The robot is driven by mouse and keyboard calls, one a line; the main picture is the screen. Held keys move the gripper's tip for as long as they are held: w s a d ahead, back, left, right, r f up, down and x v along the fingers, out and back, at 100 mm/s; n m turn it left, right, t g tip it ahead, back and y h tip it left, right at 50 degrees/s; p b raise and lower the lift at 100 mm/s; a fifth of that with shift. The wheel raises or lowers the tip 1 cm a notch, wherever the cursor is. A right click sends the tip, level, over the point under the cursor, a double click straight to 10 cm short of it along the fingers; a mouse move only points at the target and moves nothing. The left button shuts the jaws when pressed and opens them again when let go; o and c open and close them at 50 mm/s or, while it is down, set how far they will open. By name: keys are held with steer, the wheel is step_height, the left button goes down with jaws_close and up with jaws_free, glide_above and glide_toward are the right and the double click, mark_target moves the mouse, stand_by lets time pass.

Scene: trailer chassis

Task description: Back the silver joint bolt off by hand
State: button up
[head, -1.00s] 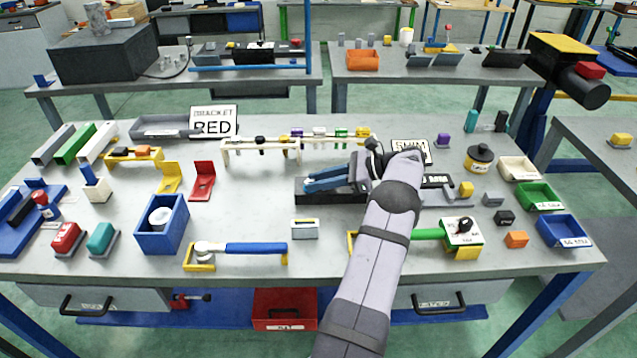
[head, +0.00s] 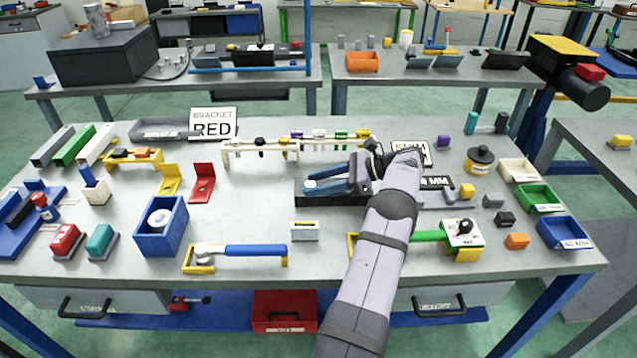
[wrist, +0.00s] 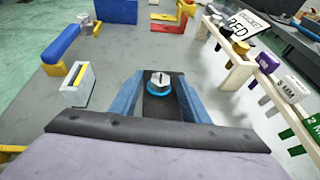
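The silver bolt (wrist: 158,80) stands upright in the wrist view, with a dark slot on top and a blue ring round its base. It sits on the black chassis bar (wrist: 163,112), which shows in the head view as a dark block (head: 325,199) mid-table. My gripper (wrist: 157,85) has its two blue fingers on either side of the bolt, with a visible gap on each side. In the head view my gripper (head: 310,180) reaches leftward, low over the block. The bolt cannot be made out clearly there.
A red bracket (head: 202,182) is to the left. Bare table lies between them.

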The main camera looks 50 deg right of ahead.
steer(key=shift+r, duration=0.1)
step_height(320, 180, up, 10)
steer(key=b, duration=0.1)
stand_by(0.5)
